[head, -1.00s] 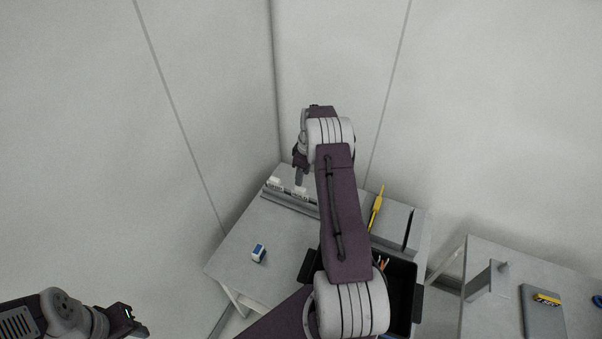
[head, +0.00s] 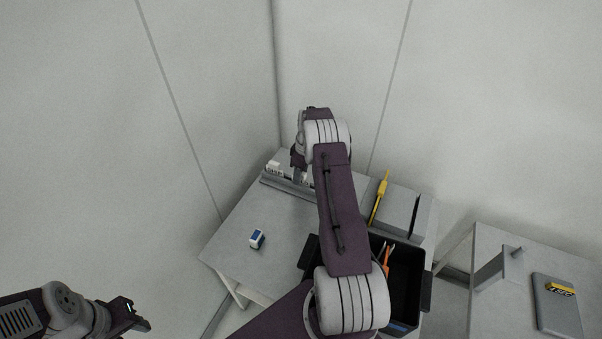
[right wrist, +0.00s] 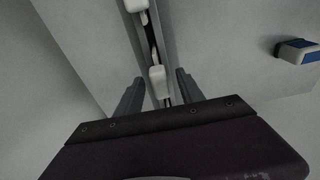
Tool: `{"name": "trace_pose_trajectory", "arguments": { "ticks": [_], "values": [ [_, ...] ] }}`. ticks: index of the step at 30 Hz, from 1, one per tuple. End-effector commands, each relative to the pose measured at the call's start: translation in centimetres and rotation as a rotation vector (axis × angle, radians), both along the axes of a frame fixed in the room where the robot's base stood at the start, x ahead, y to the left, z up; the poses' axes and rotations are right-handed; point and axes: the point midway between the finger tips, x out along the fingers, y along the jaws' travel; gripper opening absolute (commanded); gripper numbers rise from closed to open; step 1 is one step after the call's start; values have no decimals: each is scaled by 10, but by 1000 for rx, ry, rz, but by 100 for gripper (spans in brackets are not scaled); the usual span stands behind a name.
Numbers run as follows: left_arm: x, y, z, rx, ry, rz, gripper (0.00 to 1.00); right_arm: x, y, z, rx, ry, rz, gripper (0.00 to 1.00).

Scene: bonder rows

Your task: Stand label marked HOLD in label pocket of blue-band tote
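A grey label rack (head: 274,184) lies along the back left of the table, with white labels (head: 275,168) standing in it. My right gripper (head: 298,175) is down at the rack. In the right wrist view its two grey fingers (right wrist: 158,90) are apart, one on each side of a white label (right wrist: 157,78); I see no clear contact. A second white label (right wrist: 137,5) stands farther along the slot. No wording is readable. A black tote (head: 427,292) with a bit of blue (head: 398,327) at its near side is partly hidden by my right arm. My left gripper (head: 130,314) is far from everything.
A small blue-and-white block (head: 257,239) lies on the table (head: 235,250); it also shows in the right wrist view (right wrist: 297,50). Orange-handled tools (head: 387,258) are in the tote. A yellow tool (head: 379,198) lies by a grey box. A second table (head: 490,310) stands right.

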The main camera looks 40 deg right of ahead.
Motion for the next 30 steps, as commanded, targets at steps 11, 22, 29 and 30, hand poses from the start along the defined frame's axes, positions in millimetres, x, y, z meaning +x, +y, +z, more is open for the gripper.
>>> {"name": "trace_pose_trajectory", "arguments": {
  "ticks": [11, 22, 29, 30],
  "values": [
    [0, 0, 1, 0, 0, 0, 41, 0, 0, 2, 0, 0, 0, 0],
    [0, 0, 23, 0, 0, 0, 41, 0, 0, 31, -1, 0, 0, 0],
    [0, 0, 36, 0, 0, 0, 41, 0, 0, 51, 0, 0, 0, 0],
    [0, 0, 39, 0, 0, 0, 41, 0, 0, 55, 0, 0, 0, 0]
  ]
}}
